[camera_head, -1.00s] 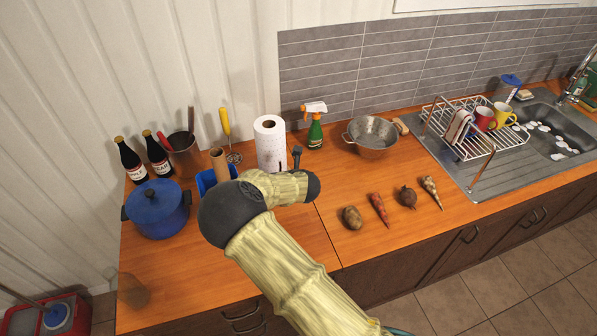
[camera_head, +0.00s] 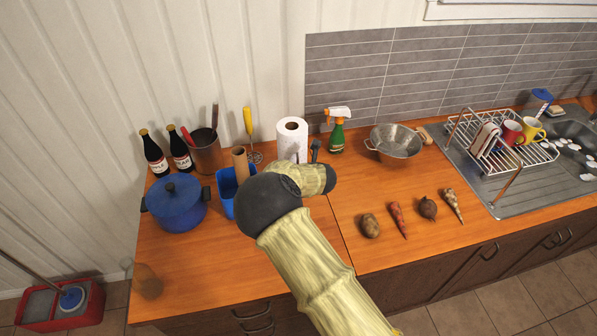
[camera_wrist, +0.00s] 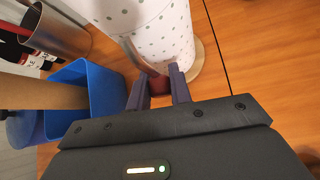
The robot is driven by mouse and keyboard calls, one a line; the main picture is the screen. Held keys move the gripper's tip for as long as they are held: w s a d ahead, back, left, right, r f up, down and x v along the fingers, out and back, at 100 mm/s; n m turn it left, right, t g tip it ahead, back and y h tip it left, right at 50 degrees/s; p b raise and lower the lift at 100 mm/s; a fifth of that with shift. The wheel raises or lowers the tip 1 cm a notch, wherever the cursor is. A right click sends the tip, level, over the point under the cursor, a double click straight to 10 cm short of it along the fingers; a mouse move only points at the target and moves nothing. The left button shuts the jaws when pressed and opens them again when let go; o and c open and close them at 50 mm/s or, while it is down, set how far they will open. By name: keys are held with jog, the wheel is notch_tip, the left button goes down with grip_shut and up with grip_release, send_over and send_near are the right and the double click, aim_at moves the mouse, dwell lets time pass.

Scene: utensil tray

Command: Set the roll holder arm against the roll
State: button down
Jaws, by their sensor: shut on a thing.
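The white, dotted paper roll (camera_head: 292,137) stands upright on the counter; the wrist view shows it close up (camera_wrist: 150,30) on a round wooden base (camera_wrist: 198,62). The roll holder arm (camera_wrist: 133,52) is a thin, curved strip in front of the roll with a dark red end. My gripper (camera_wrist: 160,80) is shut on that red end, with a purple finger on each side. The arm's upper part appears close to the roll; I cannot tell whether it touches. In the head view my own arm hides most of the gripper.
A blue bin (camera_head: 228,190) with a brown tube (camera_head: 240,163) stands left of the roll. A blue pot (camera_head: 177,203), bottles and a utensil pot (camera_head: 206,152) stand farther left. A spray bottle (camera_head: 337,135) and colander (camera_head: 396,143) are to the right. Vegetables lie at the front right.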

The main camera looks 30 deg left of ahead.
jog(key=c, duration=1.3)
grip_release()
jog(key=shift+w+r, duration=0.15)
jog(key=shift+r, duration=0.05)
jog(key=shift+f, duration=0.1)
jog(key=b+v, duration=0.4)
jog(key=v, duration=1.3)
jog(key=shift+s+d+b, duration=0.1)
jog(key=shift+s+b, duration=0.15)
jog(key=shift+b, duration=0.15)
